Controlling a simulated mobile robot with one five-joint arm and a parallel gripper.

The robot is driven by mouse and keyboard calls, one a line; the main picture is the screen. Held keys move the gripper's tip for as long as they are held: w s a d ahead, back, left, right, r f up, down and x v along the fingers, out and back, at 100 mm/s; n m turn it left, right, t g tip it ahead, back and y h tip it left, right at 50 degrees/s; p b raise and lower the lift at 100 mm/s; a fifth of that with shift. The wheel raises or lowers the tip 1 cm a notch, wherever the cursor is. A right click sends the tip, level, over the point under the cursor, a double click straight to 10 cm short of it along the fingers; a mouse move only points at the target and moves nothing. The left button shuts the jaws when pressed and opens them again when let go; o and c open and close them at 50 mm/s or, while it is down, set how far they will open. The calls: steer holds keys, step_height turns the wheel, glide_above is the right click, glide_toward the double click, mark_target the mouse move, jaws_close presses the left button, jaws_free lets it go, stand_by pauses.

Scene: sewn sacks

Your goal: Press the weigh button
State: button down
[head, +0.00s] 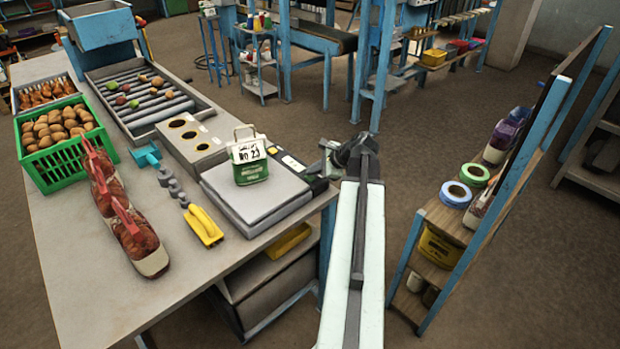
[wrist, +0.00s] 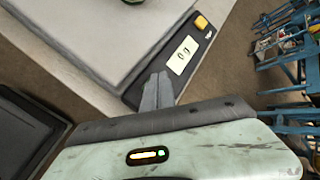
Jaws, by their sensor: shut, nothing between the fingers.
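The weigh button (wrist: 201,22) is a small orange-yellow square on the scale's dark front panel in the wrist view. It sits beside a white display (wrist: 183,55) that reads 0 g. The scale (head: 250,215) is a flat grey plate at the table's right edge in the head view. My gripper (wrist: 158,82) is shut and empty, its tips over the panel's near end, short of the display and apart from the button. In the head view my gripper (head: 328,158) is beside the scale's right side, partly hidden by my wrist.
A green container with a NO 23 label (head: 250,170) stands on the scale. Left of it lie a yellow-handled tool (head: 204,226), filled red sacks (head: 130,225) and a green crate (head: 58,173). A shelf with tape rolls (head: 455,195) stands at right. Open floor lies beyond the table.

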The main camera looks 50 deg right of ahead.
mark_target(313, 178)
steer(key=shift+f+b, duration=0.45)
steer(key=shift+b, duration=0.05)
stand_by(0.3)
steer(key=shift+r, duration=0.15)
steer(key=shift+r+p, duration=0.7)
steer(key=shift+p, duration=0.2)
step_height(313, 178, up, 5)
steer(key=p, duration=0.5)
steer(key=shift+r, duration=0.1)
stand_by(0.6)
